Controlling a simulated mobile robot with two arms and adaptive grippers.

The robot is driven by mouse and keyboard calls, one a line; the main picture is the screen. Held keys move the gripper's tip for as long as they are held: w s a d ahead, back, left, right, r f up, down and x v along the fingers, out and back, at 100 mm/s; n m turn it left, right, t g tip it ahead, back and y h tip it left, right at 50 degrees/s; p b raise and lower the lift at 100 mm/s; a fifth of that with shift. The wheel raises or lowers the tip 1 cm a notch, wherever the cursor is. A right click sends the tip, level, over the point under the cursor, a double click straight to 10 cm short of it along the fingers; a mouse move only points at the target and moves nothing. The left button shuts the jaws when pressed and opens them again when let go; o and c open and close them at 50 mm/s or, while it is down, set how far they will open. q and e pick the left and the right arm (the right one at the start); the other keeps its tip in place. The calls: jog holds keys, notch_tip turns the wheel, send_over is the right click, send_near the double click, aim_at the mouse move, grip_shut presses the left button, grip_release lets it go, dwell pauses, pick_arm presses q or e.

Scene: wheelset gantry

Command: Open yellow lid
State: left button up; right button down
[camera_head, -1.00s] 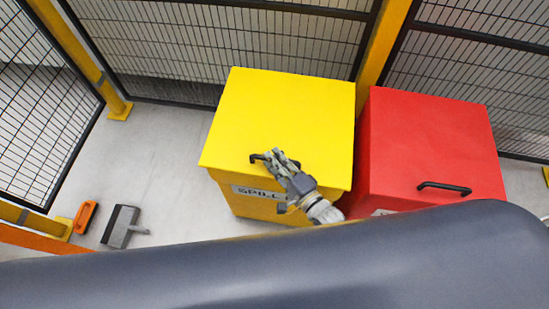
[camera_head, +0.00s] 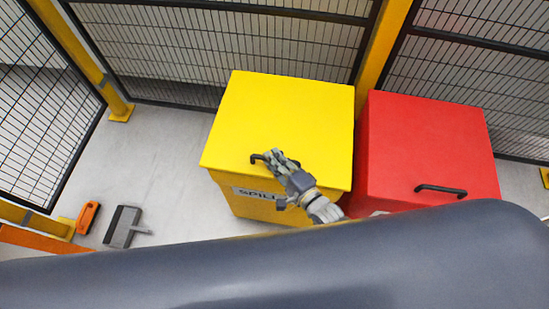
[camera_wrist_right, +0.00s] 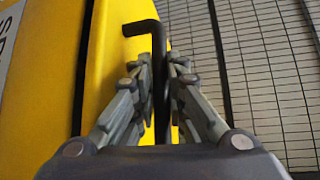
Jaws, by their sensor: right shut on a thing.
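The yellow lid (camera_head: 285,115) lies on top of the yellow box (camera_head: 245,205), which has a label on its front. The lid looks closed or nearly so; a dark gap shows under its edge in the right wrist view. A black handle (camera_head: 257,158) sits near the lid's front edge. My right gripper (camera_head: 277,158) is at this handle. In the right wrist view its fingers (camera_wrist_right: 159,75) are shut around the black handle (camera_wrist_right: 145,28), whose bent end sticks out beyond them. My left gripper is not in view.
A red box (camera_head: 425,145) with a black handle (camera_head: 440,190) stands close on the right. Mesh fencing (camera_head: 225,45) with yellow posts runs behind. A grey brush-like tool (camera_head: 122,226) and an orange item (camera_head: 87,217) lie on the floor at left. Open floor (camera_head: 160,160) lies left of the yellow box.

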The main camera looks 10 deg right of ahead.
jog(key=w+d+r+m+g+p, duration=0.1)
jog(key=w+r+p, duration=0.3)
jog(key=r+p, duration=0.4)
jog(key=w+d+r+m+g+p, duration=0.1)
jog(key=w+d+r+g+p, duration=0.1)
jog(key=w+r+p, duration=0.3)
jog(key=shift+w+r+m+g+p, duration=0.35)
jog(key=shift+r+p, duration=1.75)
jog(key=shift+r, duration=1.6)
jog(key=shift+s, duration=0.1)
